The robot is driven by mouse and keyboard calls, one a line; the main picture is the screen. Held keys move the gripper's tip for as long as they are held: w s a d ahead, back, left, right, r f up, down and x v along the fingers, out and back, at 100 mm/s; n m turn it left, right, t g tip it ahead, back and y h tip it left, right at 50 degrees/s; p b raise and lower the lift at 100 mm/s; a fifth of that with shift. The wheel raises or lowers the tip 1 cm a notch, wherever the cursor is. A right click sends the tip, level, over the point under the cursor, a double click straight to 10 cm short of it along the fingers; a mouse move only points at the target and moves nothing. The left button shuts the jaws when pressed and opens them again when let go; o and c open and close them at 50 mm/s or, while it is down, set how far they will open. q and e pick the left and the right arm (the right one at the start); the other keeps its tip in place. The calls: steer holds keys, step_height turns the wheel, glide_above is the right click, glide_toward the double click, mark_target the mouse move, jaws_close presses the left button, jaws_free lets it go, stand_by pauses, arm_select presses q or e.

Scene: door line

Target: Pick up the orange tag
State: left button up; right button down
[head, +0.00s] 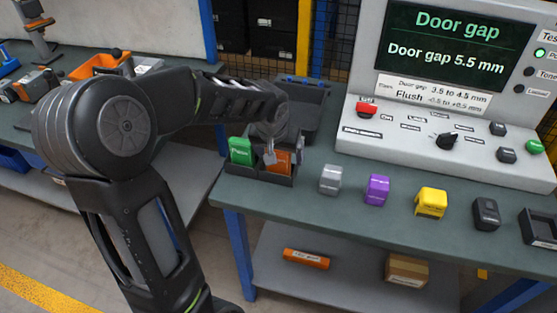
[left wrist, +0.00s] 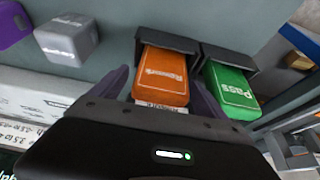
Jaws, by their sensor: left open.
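The orange tag (head: 281,163), marked "Rework" in the left wrist view (left wrist: 163,72), stands in the right slot of a dark two-slot holder (head: 256,177) on the bench. The green "Pass" tag (head: 241,151) stands in the other slot; it also shows in the left wrist view (left wrist: 232,90). My left gripper (head: 271,156) is at the orange tag and partly covers it in the head view. In the left wrist view its open fingers lie on either side of the orange tag; I cannot tell whether they touch it. My right gripper is not in view.
A grey block (head: 330,179), a purple block (head: 377,190), a yellow block (head: 431,203) and a dark block (head: 486,214) stand along the bench to the right. A console with a screen (head: 455,45) stands behind them. A dark bin (head: 303,95) is behind the holder.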

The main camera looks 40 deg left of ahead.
arm_select(q)
steer(key=shift+w+f, duration=0.1)
steer(key=shift+f, duration=0.1)
steer(key=shift+c, duration=0.2)
steer(key=c, duration=1.5)
